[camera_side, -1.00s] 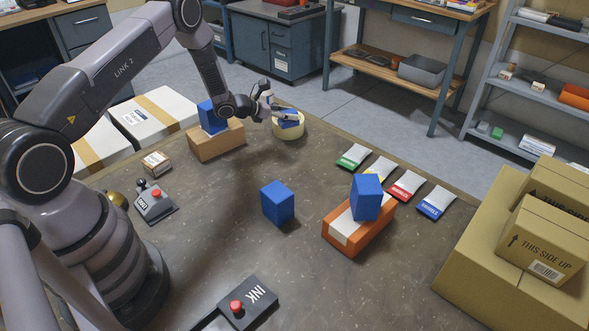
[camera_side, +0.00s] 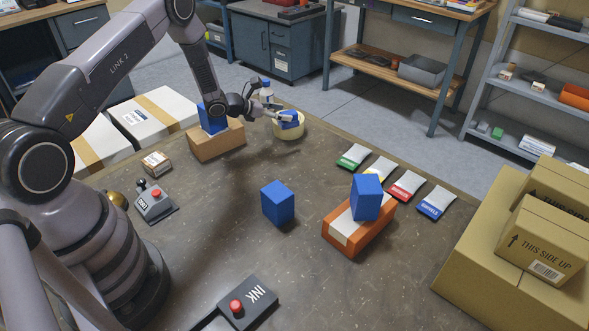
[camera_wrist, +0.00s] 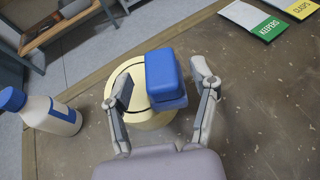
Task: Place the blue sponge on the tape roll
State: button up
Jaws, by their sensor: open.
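The blue sponge (camera_wrist: 165,77) sits on the pale yellow tape roll (camera_wrist: 152,119) in the wrist view, upright and towards one side of its top. In the side view the sponge (camera_side: 291,119) is partly hidden behind my fingers and the tape roll (camera_side: 290,135) stands near the far table edge. My gripper (camera_wrist: 160,82) is open, with one finger on each side of the sponge. A clear gap shows at the left finger; the right finger is close to the sponge, and I cannot tell if it touches. My gripper (camera_side: 281,115) also shows in the side view.
A white bottle with a blue cap (camera_wrist: 50,112) stands left of the roll. Blue blocks stand on a cardboard box (camera_side: 217,145), on the bare table (camera_side: 277,203) and on an orange box (camera_side: 357,236). Labelled cards (camera_side: 405,186) lie to the right. Cartons (camera_side: 485,235) fill the right corner.

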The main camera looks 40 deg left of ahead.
jog(key=v, duration=0.9)
jog(key=s+d+r+m+g+h, duration=0.3)
jog(key=s+d+r+m, duration=0.2)
jog(key=d+r+m, duration=0.4)
jog(key=s+d+r+m+g+h, duration=0.2)
jog(key=s+d+r+m+g, duration=0.3)
jog(key=d+r, duration=0.5)
jog(key=s+d+r+m+g+y, duration=0.1)
jog(key=s+r+m+y, duration=0.1)
jog(key=s+r+m, duration=0.3)
jog(key=s+r+m+g+y, duration=0.1)
jog(key=s+r+m, duration=0.2)
jog(key=s+m, duration=0.35)
jog(key=s+a+r+m+t+y, duration=0.1)
jog(key=s+a+m+y, duration=0.2)
jog(key=s, duration=0.3)
jog(key=s+a+r+m+t+y, duration=0.1)
jog(key=s+a+m+t+y, duration=0.1)
jog(key=s, duration=0.4)
jog(key=shift+s+a+r+m+y, duration=0.35)
jog(key=shift+m+y, duration=0.2)
jog(key=shift+y, duration=0.45)
